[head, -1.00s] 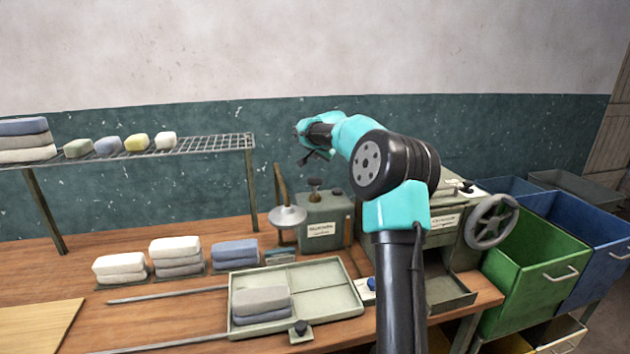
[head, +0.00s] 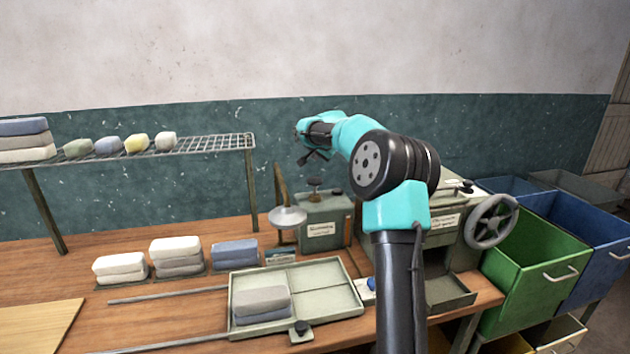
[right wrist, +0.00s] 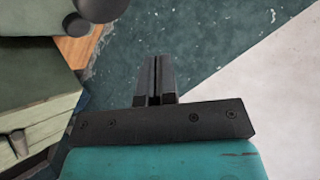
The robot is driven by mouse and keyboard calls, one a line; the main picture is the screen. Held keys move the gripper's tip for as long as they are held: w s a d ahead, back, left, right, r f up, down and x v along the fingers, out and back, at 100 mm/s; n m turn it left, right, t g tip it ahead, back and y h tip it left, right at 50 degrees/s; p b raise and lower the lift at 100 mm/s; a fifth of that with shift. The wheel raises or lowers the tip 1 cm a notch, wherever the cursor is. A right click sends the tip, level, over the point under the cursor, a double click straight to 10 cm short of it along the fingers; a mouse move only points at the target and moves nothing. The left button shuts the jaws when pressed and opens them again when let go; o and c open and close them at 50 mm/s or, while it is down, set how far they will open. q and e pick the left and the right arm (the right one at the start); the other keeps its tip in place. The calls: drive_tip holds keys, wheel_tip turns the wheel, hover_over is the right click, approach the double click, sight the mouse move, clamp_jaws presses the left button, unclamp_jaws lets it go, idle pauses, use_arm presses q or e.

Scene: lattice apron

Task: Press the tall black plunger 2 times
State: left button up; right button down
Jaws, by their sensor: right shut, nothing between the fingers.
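The tall black plunger (head: 314,183) stands on top of the grey-green box (head: 322,212) at the back of the bench, with a shorter dark knob (head: 337,191) to its right. My right gripper (head: 306,160) is shut and empty, above the plunger in the head view and apart from it. In the right wrist view its closed fingers (right wrist: 157,78) point at the dark green wall. A large black knob (right wrist: 100,6) shows at the upper left there, to one side of the fingers; I cannot tell which knob it is. My left gripper is not in view.
A lamp-like stand with a metal disc (head: 288,217) is just left of the box. A wire shelf (head: 215,144) with soap bars is further left. A divided tray (head: 345,298) lies in front, and a machine with a handwheel (head: 491,221) stands right.

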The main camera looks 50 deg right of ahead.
sight(317, 179)
wheel_tip(317, 179, up, 4)
drive_tip(key=shift+f, duration=0.15)
drive_tip(key=shift+f, duration=0.1)
drive_tip(key=shift+f, duration=4.35)
drive_tip(key=shift+f, duration=0.1)
drive_tip(key=shift+f, duration=0.3)
